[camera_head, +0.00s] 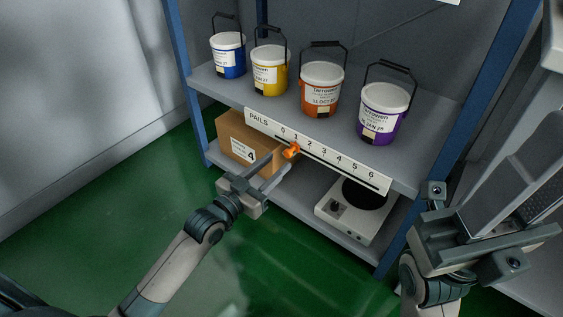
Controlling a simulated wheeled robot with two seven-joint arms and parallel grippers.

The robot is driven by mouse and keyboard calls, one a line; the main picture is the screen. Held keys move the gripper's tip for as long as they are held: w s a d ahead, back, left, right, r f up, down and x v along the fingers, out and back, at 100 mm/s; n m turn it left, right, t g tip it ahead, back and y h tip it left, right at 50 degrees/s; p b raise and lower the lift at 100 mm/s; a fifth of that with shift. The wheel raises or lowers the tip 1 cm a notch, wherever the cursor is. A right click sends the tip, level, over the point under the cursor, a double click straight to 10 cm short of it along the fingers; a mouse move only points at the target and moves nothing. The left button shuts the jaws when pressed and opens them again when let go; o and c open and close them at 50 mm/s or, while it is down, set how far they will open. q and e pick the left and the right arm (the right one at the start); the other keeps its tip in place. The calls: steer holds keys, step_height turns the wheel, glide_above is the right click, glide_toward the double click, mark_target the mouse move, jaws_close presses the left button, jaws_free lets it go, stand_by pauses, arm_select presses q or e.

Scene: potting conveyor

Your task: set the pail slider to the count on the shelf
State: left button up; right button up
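The white PAILS scale (335,163) runs along the shelf's front edge, numbered 0 to 6. Its orange slider knob (291,151) sits near the 1. On the shelf above stand a blue pail (229,60), a yellow pail (269,75), an orange pail (321,93) and a purple pail (383,115), all white-lidded and upright. My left gripper (280,163) is just below and left of the knob, its fingers apart. I cannot tell whether a fingertip touches the knob. My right gripper (490,240) is at the right, away from the scale; its finger opening is unclear.
A cardboard box (236,133) labelled 4 and a white device with a dark round plate (337,213) sit on the lower shelf. Blue posts (190,85) frame the rack. Green floor (270,270) is open in front. A grey structure stands at the right edge.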

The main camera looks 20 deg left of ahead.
mark_target(287, 154)
arm_select(q)
steer(key=shift+b+x, duration=0.45)
steer(key=shift+x, duration=1.4)
jaws_close()
